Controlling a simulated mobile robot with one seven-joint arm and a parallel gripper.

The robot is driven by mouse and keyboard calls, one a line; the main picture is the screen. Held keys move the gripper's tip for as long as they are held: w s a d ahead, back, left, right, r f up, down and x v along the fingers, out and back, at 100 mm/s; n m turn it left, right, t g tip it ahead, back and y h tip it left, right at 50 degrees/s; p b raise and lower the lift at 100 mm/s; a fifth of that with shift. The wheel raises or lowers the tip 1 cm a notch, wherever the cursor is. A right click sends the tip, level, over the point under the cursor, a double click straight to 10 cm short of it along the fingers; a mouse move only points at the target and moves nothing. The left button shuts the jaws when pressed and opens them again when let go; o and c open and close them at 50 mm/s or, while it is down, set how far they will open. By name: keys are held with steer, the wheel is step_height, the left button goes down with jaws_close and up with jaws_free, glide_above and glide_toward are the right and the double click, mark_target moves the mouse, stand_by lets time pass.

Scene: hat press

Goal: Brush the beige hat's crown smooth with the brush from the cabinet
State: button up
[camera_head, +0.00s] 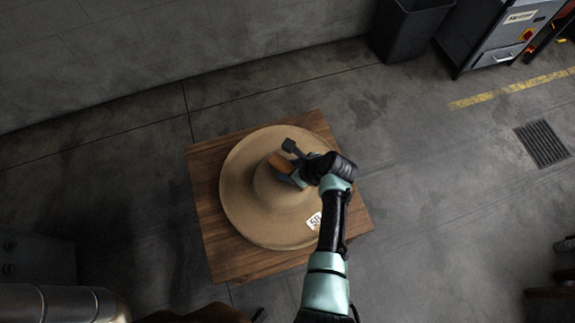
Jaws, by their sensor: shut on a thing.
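The beige hat (245,210) lies brim down on a square wooden board (215,228), its crown (264,190) near the middle. A white tag with dark digits (314,221) is on the right of the brim. My gripper (292,178) is over the crown's right side, shut on a brown wooden brush (280,163). The brush appears at or just above the crown; I cannot tell whether it touches. The brush's underside is hidden, and my wrist and arm cover part of the brim at the right.
A dark bin (408,30) and a grey cabinet with a red switch (498,38) stand at the top right by the wall. A floor grate (542,144) is at the right. Dark equipment (35,258) stands at lower left. Floor around the board is mostly clear.

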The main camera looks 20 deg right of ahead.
mark_target(280, 163)
steer(key=shift+s+f, duration=0.1)
steer(key=shift+w+a+b, duration=0.2)
steer(key=shift+w+a, duration=0.2)
steer(key=shift+w, duration=0.25)
steer(key=shift+w+a+b, duration=0.2)
steer(key=shift+w+a, duration=0.15)
steer(key=shift+w, duration=0.3)
steer(key=shift+w+a+b, duration=0.2)
steer(key=shift+w+a, duration=0.2)
steer(key=shift+w, duration=0.25)
steer(key=shift+s+d, duration=0.1)
steer(key=shift+s+d+p, duration=0.25)
steer(key=shift+s+p, duration=0.2)
steer(key=shift+p, duration=0.05)
steer(key=shift+s+d+p, duration=0.4)
steer(key=shift+s, duration=0.3)
steer(key=shift+s+d+p, duration=0.35)
steer(key=shift+s+d, duration=0.05)
steer(key=shift+s, duration=0.3)
